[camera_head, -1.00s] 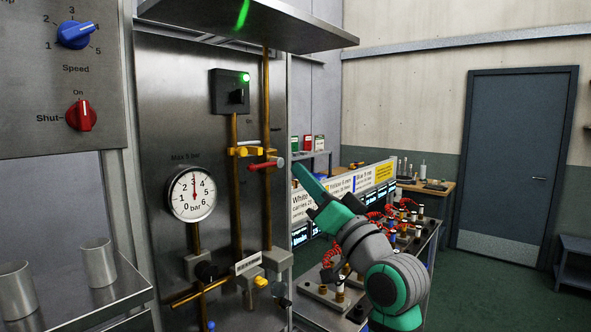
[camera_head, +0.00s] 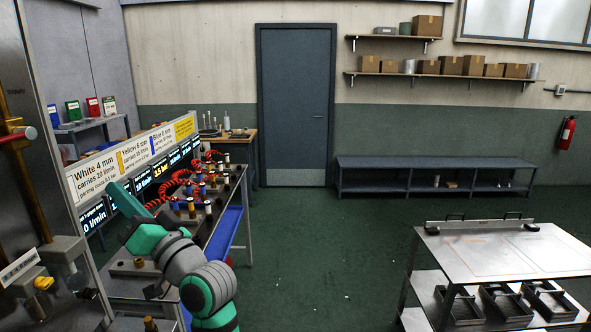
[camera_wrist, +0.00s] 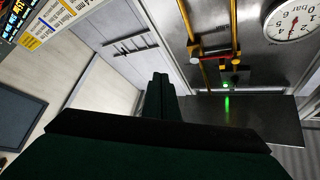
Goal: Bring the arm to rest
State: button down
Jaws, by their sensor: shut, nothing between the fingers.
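My gripper (camera_head: 122,200) is at the lower left of the head view, with its green fingers together and nothing between them. It points up and to the left, in front of the sign board over the hose bench. In the wrist view the closed fingers (camera_wrist: 158,88) stand in the middle, with the dark gripper body filling the bottom. My arm bends down from the gripper to the bottom edge of the head view. No contact with the bench or the panel shows, but the gap is hard to judge.
The hose bench (camera_head: 232,212) with red coiled hoses stands beside my arm. A steel panel with brass pipes (camera_head: 28,190) is at the far left. A steel cart (camera_head: 480,250) with trays is at right. Green floor (camera_head: 330,255) between them is clear, up to a door (camera_head: 295,105).

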jog(key=w+d+f+m+t+h, duration=0.1)
jog(key=d+f+m+t+h, duration=0.3)
jog(key=f, duration=0.8)
jog(key=w+d+f+m+t+h, duration=0.1)
jog(key=d+f+m+t+h, duration=0.15)
jog(key=d+f, duration=0.7)
jog(key=s+d+f+m+h, duration=0.1)
jog(key=s+d+f+h, duration=0.3)
jog(key=f, duration=0.6)
jog(key=s+d+f+m+h, duration=0.1)
jog(key=s+d+f+h, duration=0.3)
jog(key=f, duration=0.6)
jog(key=s+d+f+h, duration=0.2)
jog(key=s+d+f, duration=0.25)
jog(key=s, duration=0.35)
jog(key=s+d+f+h, duration=0.2)
jog(key=s+d+f, duration=0.25)
jog(key=s, duration=0.35)
jog(key=s+d+n+g+h, duration=0.1)
jog(key=s+d+n, duration=0.1)
jog(key=s, duration=0.7)
jog(key=s+d+n+g, duration=0.1)
jog(key=s+d+n, duration=0.1)
jog(key=s, duration=0.8)
jog(key=shift+d+h, duration=0.15)
jog(key=shift+h, duration=0.2)
jog(key=shift+w, duration=0.1)
